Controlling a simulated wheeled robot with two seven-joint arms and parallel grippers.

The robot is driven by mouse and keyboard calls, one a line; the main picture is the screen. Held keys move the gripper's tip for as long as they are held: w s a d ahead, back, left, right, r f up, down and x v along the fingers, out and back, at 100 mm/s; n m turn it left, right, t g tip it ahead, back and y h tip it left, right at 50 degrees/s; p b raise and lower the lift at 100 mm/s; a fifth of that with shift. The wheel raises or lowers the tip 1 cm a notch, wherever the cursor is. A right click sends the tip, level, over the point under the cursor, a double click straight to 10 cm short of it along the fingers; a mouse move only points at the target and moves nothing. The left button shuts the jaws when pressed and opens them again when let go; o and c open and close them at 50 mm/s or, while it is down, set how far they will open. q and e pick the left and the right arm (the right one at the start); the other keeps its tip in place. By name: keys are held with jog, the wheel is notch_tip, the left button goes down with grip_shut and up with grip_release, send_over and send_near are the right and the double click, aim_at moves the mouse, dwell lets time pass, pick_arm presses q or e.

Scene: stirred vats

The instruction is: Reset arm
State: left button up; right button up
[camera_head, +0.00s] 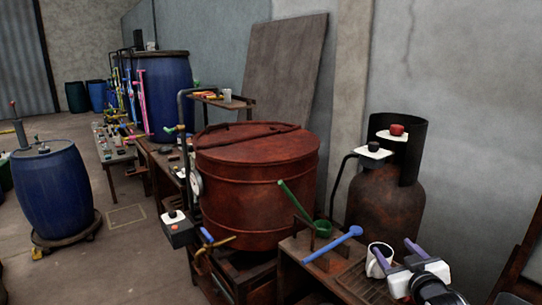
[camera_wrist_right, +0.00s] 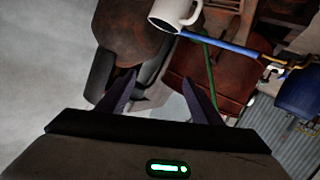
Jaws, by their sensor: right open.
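My right gripper (camera_head: 391,244) is at the lower right of the head view, with its two purple fingers spread apart. In the right wrist view the gripper (camera_wrist_right: 160,80) also shows open, with nothing between the fingers. A white mug (camera_head: 373,268) stands on the wooden bench, partly behind the left finger in the head view. In the wrist view the mug (camera_wrist_right: 172,12) is beyond the fingertips and apart from them. My left gripper is not in view.
A blue ladle (camera_head: 335,245) and a green ladle (camera_head: 294,199) are left of the mug at the bench (camera_head: 300,244). A rusty red vat (camera_head: 258,187) stands behind them. A rusty gas cylinder (camera_head: 385,202) stands behind the mug. Blue drums (camera_head: 56,190) are at the left.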

jog(key=s+a+f+g+y, duration=0.15)
jog(key=s+a+f, duration=0.25)
jog(key=s+f, duration=0.45)
jog(key=s+a+f+g, duration=0.2)
jog(key=s+a+f, duration=0.2)
jog(key=s+f, duration=0.45)
jog(key=s+a+f+g+y, duration=0.1)
jog(key=s+a+f+g, duration=0.1)
jog(key=s+a+f, duration=0.6)
jog(key=s+g, duration=0.1)
jog(key=s, duration=1.4)
jog(key=shift+a+f+m+y, duration=0.3)
jog(key=shift+f+y, duration=0.05)
